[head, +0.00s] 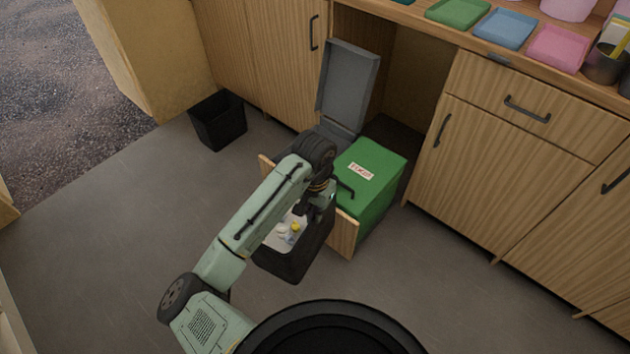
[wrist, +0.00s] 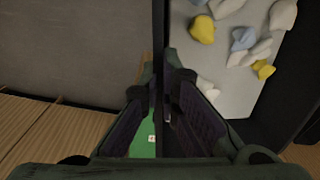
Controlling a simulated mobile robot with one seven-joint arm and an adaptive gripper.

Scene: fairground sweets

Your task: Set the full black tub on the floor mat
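The full black tub (head: 283,262) is in front of the pull-out's wooden front panel. Crumpled white, yellow and blue waste shows inside it, also in the wrist view (wrist: 235,45). My gripper (head: 312,208) is at the tub's right far rim; in the wrist view my gripper (wrist: 160,85) has a finger on each side of the thin black wall and looks closed on it. The tub looks roughly upright; my arm hides part of it, and I cannot tell its height above the floor. I see no distinct floor mat in either view.
The wooden pull-out (head: 343,234) stands open, with a green bin (head: 372,178) and a raised grey lid (head: 348,85) behind. A second black tub (head: 218,120) stands by the cabinets. The grey floor (head: 120,230) to the left is clear. Coloured trays (head: 458,12) line the counter.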

